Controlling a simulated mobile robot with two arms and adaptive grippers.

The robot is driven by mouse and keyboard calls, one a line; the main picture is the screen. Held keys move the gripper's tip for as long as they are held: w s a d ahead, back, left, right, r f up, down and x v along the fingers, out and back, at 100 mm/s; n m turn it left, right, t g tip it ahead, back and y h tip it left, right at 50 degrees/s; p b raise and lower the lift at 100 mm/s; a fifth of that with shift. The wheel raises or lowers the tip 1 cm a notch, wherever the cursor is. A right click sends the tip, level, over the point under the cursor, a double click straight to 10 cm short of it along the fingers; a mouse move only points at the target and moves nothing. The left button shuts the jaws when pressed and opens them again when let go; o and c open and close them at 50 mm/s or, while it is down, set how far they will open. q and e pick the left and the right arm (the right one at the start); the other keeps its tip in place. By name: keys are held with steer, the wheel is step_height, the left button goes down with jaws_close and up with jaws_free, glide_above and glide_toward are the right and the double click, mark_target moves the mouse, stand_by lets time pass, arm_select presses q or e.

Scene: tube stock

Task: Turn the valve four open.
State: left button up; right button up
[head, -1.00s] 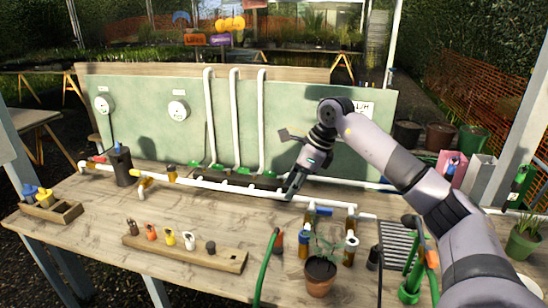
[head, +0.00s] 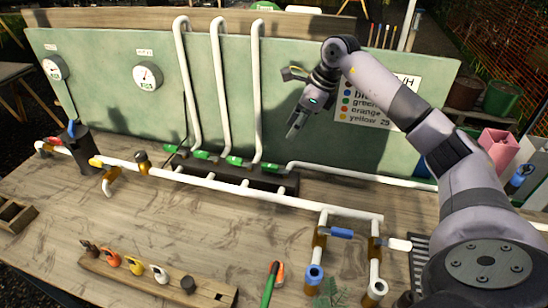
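A dark manifold block (head: 225,177) lies on the table at the foot of the green panel. Several valves with green handles sit in a row on it, where white pipes join. The rightmost green-handled valve (head: 268,167) is at the end of the row; I cannot read a number on it. Its handle lies at much the same angle as its neighbour (head: 234,161). My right gripper (head: 295,129) hangs in the air above and right of that valve, apart from it, pointing down. Its fingers are seen edge-on, so their opening is unclear. My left gripper is out of view.
White pipes run up the green panel (head: 330,147) and along the table (head: 60,190). A blue-handled valve (head: 335,232) stands on pipework at the front right. A wooden rack (head: 135,284) with coloured fittings lies in front.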

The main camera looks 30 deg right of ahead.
mark_target(272, 166)
steer(key=p+x, duration=0.4)
steer(key=x, duration=1)
steer(key=shift+a+f, duration=0.15)
steer(key=shift+f, duration=0.05)
steer(key=shift+w+f, duration=0.2)
steer(key=shift+f, duration=0.4)
steer(key=shift+c, duration=0.6)
jaws_close()
steer(key=shift+r, duration=0.1)
